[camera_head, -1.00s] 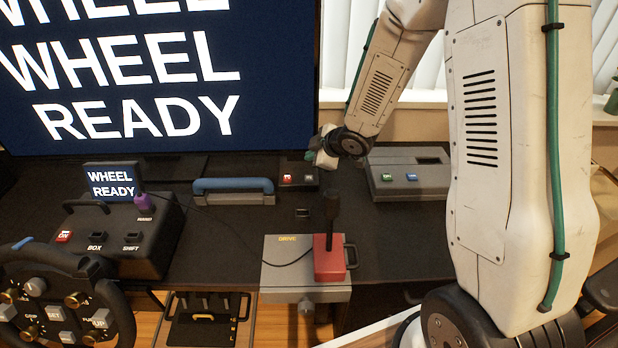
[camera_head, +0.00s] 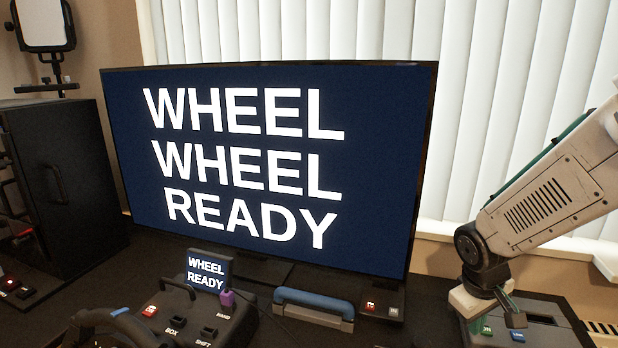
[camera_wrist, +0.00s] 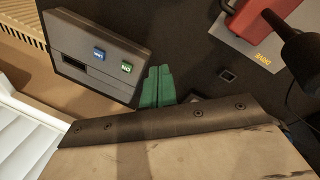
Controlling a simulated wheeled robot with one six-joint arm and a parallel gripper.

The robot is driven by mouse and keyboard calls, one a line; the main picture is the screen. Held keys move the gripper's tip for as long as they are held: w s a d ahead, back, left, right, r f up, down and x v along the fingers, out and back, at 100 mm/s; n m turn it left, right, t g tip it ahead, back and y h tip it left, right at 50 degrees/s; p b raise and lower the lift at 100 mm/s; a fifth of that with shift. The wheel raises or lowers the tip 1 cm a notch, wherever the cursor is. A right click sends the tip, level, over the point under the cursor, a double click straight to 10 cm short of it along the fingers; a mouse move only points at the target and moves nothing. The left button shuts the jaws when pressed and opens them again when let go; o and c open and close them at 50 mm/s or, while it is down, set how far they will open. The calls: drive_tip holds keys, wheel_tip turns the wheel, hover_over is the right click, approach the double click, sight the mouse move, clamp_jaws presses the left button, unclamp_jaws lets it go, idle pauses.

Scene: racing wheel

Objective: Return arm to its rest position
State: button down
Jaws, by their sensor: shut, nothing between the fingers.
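My gripper (camera_head: 508,312) hangs at the lower right in the head view, over the grey box with a green and a blue button (camera_head: 548,318). In the wrist view my gripper's green fingers (camera_wrist: 157,86) are together with nothing between them. The same grey button box (camera_wrist: 88,60) lies beside them at the upper left there. The arm slopes down from the right edge, its base out of view.
The red shifter base (camera_wrist: 262,18) shows in the wrist view. A black cabinet (camera_head: 70,180) stands left.

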drive_tip(key=s+a+r+m+y, duration=0.1)
drive_tip(key=s+a+r+m, duration=0.1)
drive_tip(key=s+r, duration=0.5)
drive_tip(key=s+a+r+m+y, duration=0.1)
drive_tip(key=s+a+r, duration=0.3)
drive_tip(key=s+r, duration=0.4)
drive_tip(key=s, duration=0.4)
drive_tip(key=shift+a+r+m, duration=0.15)
drive_tip(key=shift+r+m, duration=0.15)
drive_tip(key=shift+m, duration=0.1)
